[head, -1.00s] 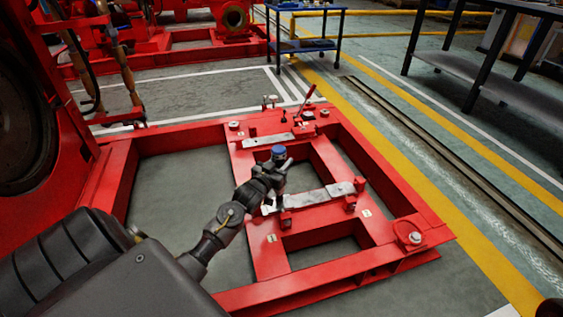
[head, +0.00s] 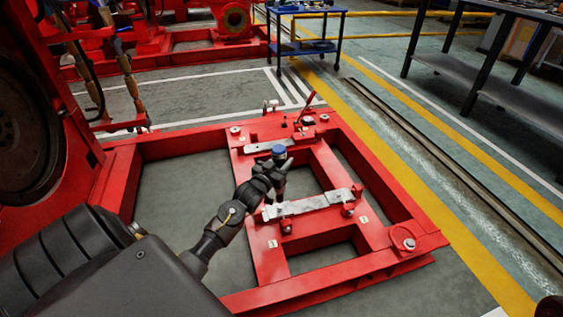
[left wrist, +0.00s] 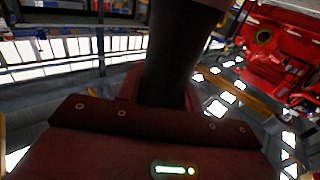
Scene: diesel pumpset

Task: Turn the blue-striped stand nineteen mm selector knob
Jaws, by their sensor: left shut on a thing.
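My left gripper (head: 279,168) is above the red frame, shut on a dark piece with a blue round top (head: 278,150). In the left wrist view, a dark upright cylinder (left wrist: 172,65) stands right in front of the dark red gripper body, which has a green light. I cannot tell whether this held piece is the selector knob. No blue-striped stand can be made out, and no nineteen mm marking is readable. My right gripper is not clearly seen.
The red base frame (head: 268,250) has open gaps, silver plates (head: 305,205) and a small red-handled lever (head: 307,102). Red machinery (head: 80,150) stands at left. A blue cart (head: 305,45) is behind, and a dark bench (head: 480,75) is at right.

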